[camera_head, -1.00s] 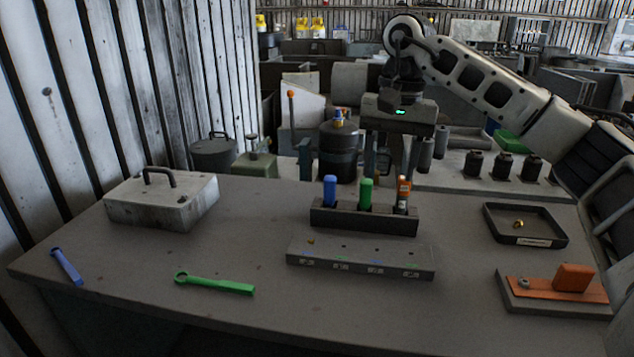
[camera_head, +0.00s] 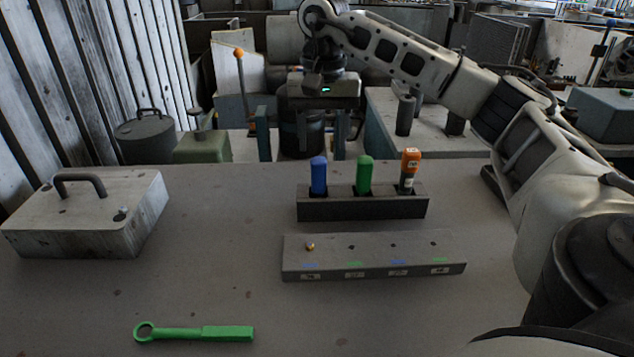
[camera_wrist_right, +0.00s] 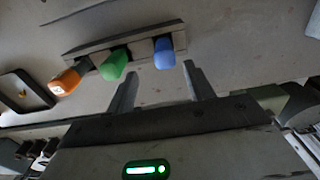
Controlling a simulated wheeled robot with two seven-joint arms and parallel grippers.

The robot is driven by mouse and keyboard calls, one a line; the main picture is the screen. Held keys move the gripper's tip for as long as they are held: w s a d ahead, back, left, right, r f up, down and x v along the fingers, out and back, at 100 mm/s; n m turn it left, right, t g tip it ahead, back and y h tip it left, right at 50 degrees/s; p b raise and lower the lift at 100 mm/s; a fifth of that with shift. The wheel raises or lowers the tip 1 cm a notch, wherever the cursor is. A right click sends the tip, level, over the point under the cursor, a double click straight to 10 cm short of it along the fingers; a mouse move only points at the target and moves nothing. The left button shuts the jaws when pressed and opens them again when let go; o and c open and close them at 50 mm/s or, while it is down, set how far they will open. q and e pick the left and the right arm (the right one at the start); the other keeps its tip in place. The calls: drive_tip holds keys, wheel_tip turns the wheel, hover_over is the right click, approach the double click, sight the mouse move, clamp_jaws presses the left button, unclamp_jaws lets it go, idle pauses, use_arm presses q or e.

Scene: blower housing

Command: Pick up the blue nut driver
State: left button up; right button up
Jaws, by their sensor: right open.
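The blue nut driver (camera_head: 318,176) stands upright in the left slot of a dark holder block (camera_head: 362,208). Beside it in the same block stand a green driver (camera_head: 364,175) and an orange driver (camera_head: 409,168). My right gripper (camera_head: 322,150) is open and empty, behind and above the block, nearly in line with the blue driver. In the right wrist view its two fingers (camera_wrist_right: 160,88) point toward the block, and the blue driver (camera_wrist_right: 164,54) lies just beyond and between their tips, apart from them. The left gripper is not in view.
A grey block with holes and coloured marks (camera_head: 372,258) lies in front of the holder. A green ring wrench (camera_head: 195,333) lies at the front left, and a grey box with a handle (camera_head: 88,213) stands at the left. The table between them is clear.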

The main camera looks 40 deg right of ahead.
sight(319, 159)
drive_tip(key=f, duration=0.7)
drive_tip(key=shift+w+a+f+p, duration=0.1)
drive_tip(key=shift+a+f+p, duration=0.05)
drive_tip(key=shift+a+p, duration=0.2)
drive_tip(key=shift+c, duration=0.3)
clamp_jaws()
